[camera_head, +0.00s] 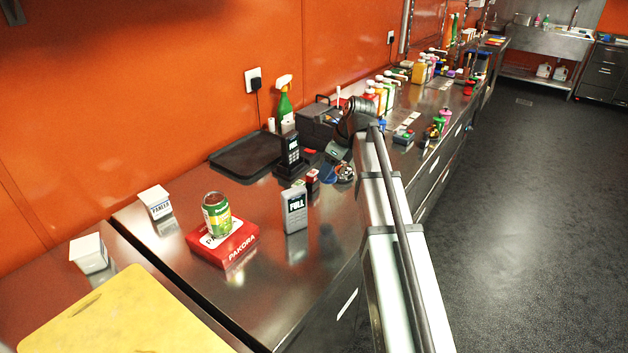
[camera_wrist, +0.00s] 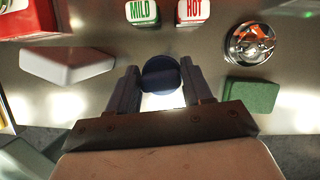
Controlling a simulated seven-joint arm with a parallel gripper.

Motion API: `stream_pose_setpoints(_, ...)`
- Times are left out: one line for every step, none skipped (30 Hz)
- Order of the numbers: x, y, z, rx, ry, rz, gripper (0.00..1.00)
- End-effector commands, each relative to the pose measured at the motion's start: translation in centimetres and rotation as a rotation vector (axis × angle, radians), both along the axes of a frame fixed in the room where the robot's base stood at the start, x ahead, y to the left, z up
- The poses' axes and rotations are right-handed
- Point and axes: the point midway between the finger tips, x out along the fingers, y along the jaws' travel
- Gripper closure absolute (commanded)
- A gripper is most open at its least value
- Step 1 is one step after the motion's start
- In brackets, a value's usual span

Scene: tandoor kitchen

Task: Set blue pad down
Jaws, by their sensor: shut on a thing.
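The blue pad (camera_wrist: 160,75) is a dark blue round piece between the two fingers of my gripper (camera_wrist: 155,88) in the wrist view. Both fingers close on its sides. In the head view, a bit of the blue pad (camera_head: 329,174) shows below my gripper (camera_head: 334,162), low over the steel counter. My gripper and arm partly cover that spot. I cannot tell whether the pad touches the counter.
Two small boxes, MILD (camera_wrist: 142,12) and HOT (camera_wrist: 194,11), stand just beyond the pad. A metal bowl (camera_wrist: 250,43) and a green sponge (camera_wrist: 251,95) lie to the right. A grey FULL box (camera_head: 295,210) and red PAKORA box (camera_head: 238,246) stand nearer. Bare steel lies between.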

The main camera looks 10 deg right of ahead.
Motion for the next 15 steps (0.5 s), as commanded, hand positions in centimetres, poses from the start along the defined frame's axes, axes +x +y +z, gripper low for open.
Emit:
stream_pose_setpoints(0.0,0.7,0.2,0.000,0.001,0.009,0.81)
stream_pose_setpoints(0.0,1.2,0.2,0.000,0.001,0.017,0.81)
stream_pose_setpoints(0.0,2.0,0.2,0.000,0.002,0.027,0.81)
stream_pose_setpoints(0.0,2.6,0.2,0.001,0.003,0.037,0.81)
stream_pose_setpoints(0.1,3.4,0.1,0.001,0.004,0.048,0.81)
stream_pose_setpoints(0.3,4.6,0.0,0.001,0.008,0.065,0.81)
stream_pose_setpoints(0.6,5.6,-0.1,0.001,0.010,0.077,0.81)
stream_pose_setpoints(1.0,6.6,-0.1,0.001,0.012,0.092,0.81)
stream_pose_setpoints(1.7,8.0,-0.2,0.001,0.016,0.111,0.81)
stream_pose_setpoints(2.2,9.0,-0.2,0.001,0.019,0.126,0.81)
stream_pose_setpoints(3.0,10.1,-0.2,0.002,0.023,0.139,0.81)
stream_pose_setpoints(3.8,11.5,-0.3,0.001,0.027,0.158,0.81)
stream_pose_setpoints(4.7,12.5,-0.2,0.001,0.029,0.170,0.81)
stream_pose_setpoints(5.4,13.6,-0.2,0.001,0.030,0.182,0.81)
stream_pose_setpoints(6.5,14.6,-0.1,0.001,0.032,0.194,0.81)
